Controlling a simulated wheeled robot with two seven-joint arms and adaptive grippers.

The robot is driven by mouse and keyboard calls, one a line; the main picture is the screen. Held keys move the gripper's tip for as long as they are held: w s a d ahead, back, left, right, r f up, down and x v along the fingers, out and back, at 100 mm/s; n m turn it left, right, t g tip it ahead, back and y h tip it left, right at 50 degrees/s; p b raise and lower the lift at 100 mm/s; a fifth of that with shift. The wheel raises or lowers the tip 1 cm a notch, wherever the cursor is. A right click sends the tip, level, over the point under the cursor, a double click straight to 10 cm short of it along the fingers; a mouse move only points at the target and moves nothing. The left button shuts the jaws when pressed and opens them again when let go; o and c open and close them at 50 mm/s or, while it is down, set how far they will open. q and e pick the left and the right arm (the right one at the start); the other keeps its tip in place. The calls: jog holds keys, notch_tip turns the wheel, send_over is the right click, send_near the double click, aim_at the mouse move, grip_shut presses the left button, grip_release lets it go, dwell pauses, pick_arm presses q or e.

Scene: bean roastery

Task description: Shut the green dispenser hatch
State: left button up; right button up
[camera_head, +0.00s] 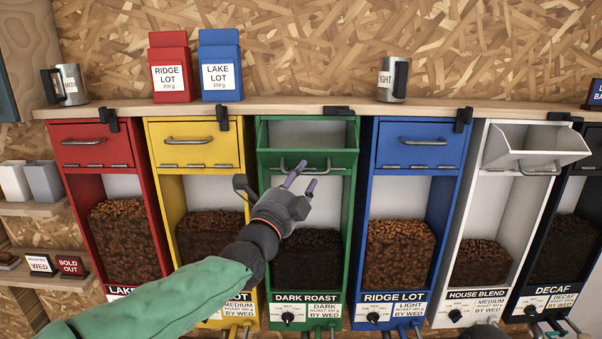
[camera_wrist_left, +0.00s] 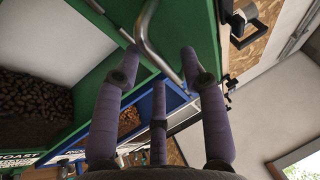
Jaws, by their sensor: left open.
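The green dispenser's hatch (camera_head: 268,158) hangs tilted outward at the top of the green dispenser, open, with a pale interior showing above it. Its metal handle (camera_head: 330,167) runs along the hatch front; the bent bar also shows in the left wrist view (camera_wrist_left: 147,30). My left gripper (camera_head: 303,174) is just in front of the handle, its purple fingers spread and empty. In the left wrist view the gripper (camera_wrist_left: 160,52) has the bar close by its fingertips; I cannot tell whether they touch. My right gripper cannot be made out clearly.
Red (camera_head: 90,145), yellow (camera_head: 190,142) and blue (camera_head: 418,145) hatches are shut; the white hatch (camera_head: 535,147) hangs open. A shelf (camera_head: 270,107) with clips, bags and mugs runs above. Knobs and spouts stick out below. A dark rounded shape is at the bottom right edge.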

pick_arm(q)
jog(key=shift+w+d+r, duration=0.1)
jog(key=shift+w+d, duration=0.05)
jog(key=shift+w, duration=0.3)
jog(key=shift+s, duration=0.1)
grip_shut()
